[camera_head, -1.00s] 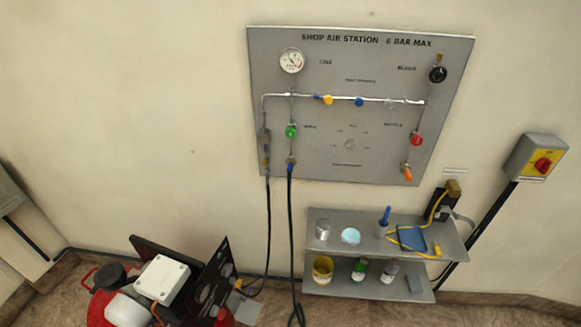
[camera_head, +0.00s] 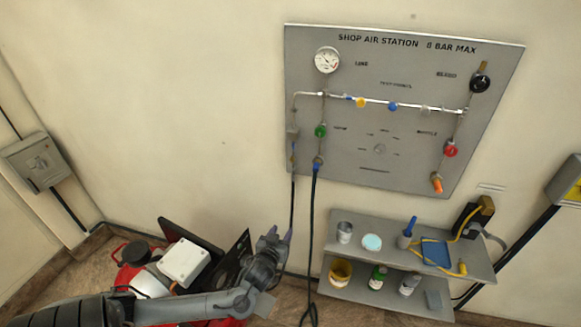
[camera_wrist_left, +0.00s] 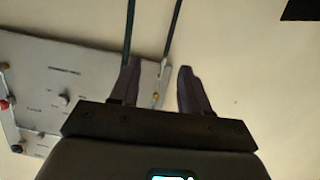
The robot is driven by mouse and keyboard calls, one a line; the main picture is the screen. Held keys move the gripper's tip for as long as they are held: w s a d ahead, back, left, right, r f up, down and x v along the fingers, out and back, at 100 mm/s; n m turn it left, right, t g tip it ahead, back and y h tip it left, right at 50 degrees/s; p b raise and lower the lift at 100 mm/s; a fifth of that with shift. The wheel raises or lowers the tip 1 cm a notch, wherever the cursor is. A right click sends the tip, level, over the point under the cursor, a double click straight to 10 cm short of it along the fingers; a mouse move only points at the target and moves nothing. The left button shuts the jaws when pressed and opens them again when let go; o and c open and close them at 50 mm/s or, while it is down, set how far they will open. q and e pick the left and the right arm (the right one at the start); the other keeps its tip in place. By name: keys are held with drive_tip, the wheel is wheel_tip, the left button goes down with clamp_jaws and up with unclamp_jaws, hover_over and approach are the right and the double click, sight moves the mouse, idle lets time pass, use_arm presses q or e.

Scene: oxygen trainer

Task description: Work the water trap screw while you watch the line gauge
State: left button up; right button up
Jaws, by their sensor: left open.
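The line gauge (camera_head: 327,60) is a round white dial at the upper left of the grey panel (camera_head: 400,190); its reading is too small to tell. What looks like the water trap (camera_head: 293,138) is a slim grey body with a brass-coloured lower part, at the panel's left edge. Its screw cannot be made out. My left gripper (camera_head: 280,236) is open and empty, below the panel and left of the hanging hoses. In the left wrist view the open fingers (camera_wrist_left: 158,72) point toward the panel's edge, with the brass-coloured part (camera_wrist_left: 155,97) between them in the picture. My right gripper is out of view.
Two dark hoses (camera_head: 310,230) hang below the panel. A red compressor with a white box (camera_head: 185,262) stands under my left arm. Shelves (camera_head: 345,222) with cans and bottles are at the lower right.

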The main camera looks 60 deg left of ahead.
use_arm(q)
drive_tip(key=w+a+r+t+y, duration=0.1)
drive_tip(key=w+a+r, duration=0.1)
drive_tip(key=a+r, duration=0.2)
drive_tip(key=w+a+r+y, duration=0.1)
drive_tip(key=w+a+r, duration=0.1)
drive_tip(key=a+r, duration=0.15)
drive_tip(key=t, duration=0.1)
approach(292, 161)
drive_tip(key=shift+m+y, duration=0.3)
drive_tip(key=shift+y, duration=0.1)
drive_tip(key=x, duration=0.8)
drive_tip(key=shift+w+f+b, duration=0.15)
drive_tip(key=shift+f+b, duration=0.15)
drive_tip(key=shift+b, duration=0.05)
clamp_jaws()
